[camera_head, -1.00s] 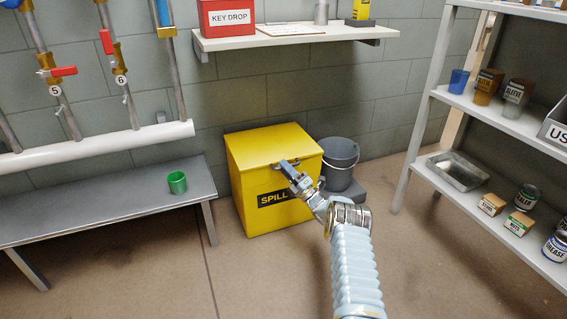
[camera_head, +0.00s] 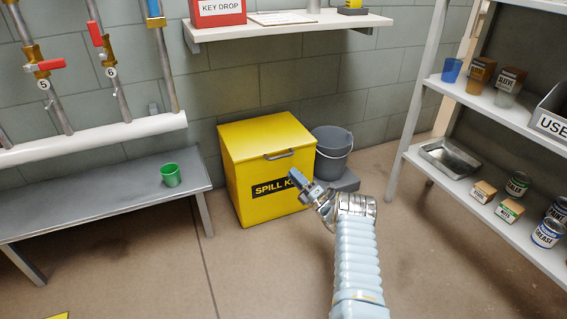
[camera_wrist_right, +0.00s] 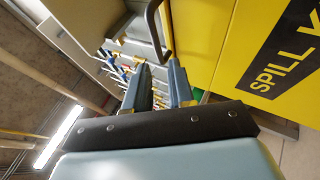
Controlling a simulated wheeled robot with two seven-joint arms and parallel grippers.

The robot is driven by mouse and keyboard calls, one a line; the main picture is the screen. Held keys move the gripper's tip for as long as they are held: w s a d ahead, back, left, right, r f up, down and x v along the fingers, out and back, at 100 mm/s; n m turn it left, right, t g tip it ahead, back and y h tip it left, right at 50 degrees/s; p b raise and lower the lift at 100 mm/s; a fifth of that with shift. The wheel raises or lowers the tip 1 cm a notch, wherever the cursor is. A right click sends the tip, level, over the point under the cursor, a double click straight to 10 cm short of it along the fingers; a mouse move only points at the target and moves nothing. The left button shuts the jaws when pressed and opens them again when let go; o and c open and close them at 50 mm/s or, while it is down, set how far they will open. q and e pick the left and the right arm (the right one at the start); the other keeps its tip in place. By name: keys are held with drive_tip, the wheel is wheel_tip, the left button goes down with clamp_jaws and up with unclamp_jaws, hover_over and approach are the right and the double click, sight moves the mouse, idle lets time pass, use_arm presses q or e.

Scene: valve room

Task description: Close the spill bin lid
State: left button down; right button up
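The yellow spill bin (camera_head: 265,190) stands on the floor against the wall. Its lid (camera_head: 265,138) lies flat on top and looks shut, with no gap that I can make out. A grey bar handle (camera_head: 279,155) sits at the lid's front edge. My right gripper (camera_head: 294,174) is in front of the bin, just below and right of the handle, apart from it. In the right wrist view, its fingers (camera_wrist_right: 160,75) are spread with nothing between them, and the handle (camera_wrist_right: 153,25) is beyond the tips. My left gripper is not in view.
A grey bucket (camera_head: 331,150) stands right of the bin. A bench (camera_head: 110,207) with a green cup (camera_head: 171,175) is at the left. A wall shelf (camera_head: 290,29) hangs above, and a shelving rack (camera_head: 490,110) is at the right. The front floor is clear.

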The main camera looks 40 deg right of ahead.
drive_tip(key=v, duration=0.5)
drive_tip(key=shift+s, duration=0.2)
